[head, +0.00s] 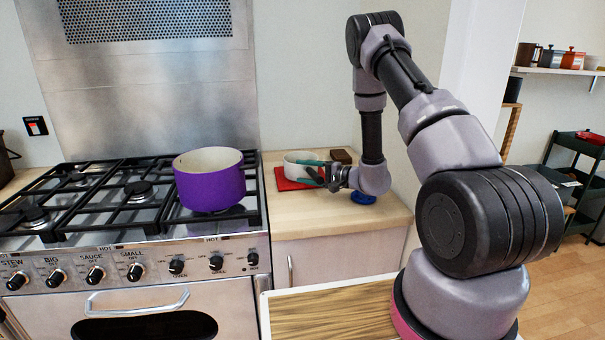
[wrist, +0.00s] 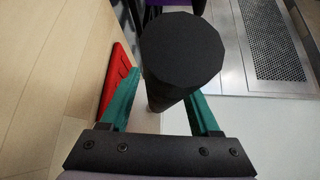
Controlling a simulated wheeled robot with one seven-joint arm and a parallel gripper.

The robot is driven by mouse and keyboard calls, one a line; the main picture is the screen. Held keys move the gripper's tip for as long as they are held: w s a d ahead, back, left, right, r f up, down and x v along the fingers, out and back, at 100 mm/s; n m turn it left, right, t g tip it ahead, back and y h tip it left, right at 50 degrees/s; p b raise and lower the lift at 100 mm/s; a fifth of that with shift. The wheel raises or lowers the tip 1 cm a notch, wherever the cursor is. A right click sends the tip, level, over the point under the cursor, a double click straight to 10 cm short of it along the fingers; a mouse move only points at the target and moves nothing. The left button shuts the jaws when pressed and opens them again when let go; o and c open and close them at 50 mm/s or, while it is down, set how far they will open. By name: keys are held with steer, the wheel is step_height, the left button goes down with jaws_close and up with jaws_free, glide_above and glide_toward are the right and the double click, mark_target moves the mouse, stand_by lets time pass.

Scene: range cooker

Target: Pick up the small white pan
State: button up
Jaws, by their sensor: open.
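The small white pan (head: 297,158) sits on a red mat (head: 285,182) on the wooden counter, right of the stove. My gripper (head: 318,176) is at the pan's near right side, its green fingers open. The pan's body is not clearly seen in the wrist view.
A purple pot (head: 210,183) stands on the stove (head: 120,235) to the left. A small brown block (head: 342,156) is behind my gripper, and a blue round thing (head: 363,198) lies below my wrist. The counter's front (head: 325,222) is clear.

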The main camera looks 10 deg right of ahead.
jaws_close()
stand_by(1.3)
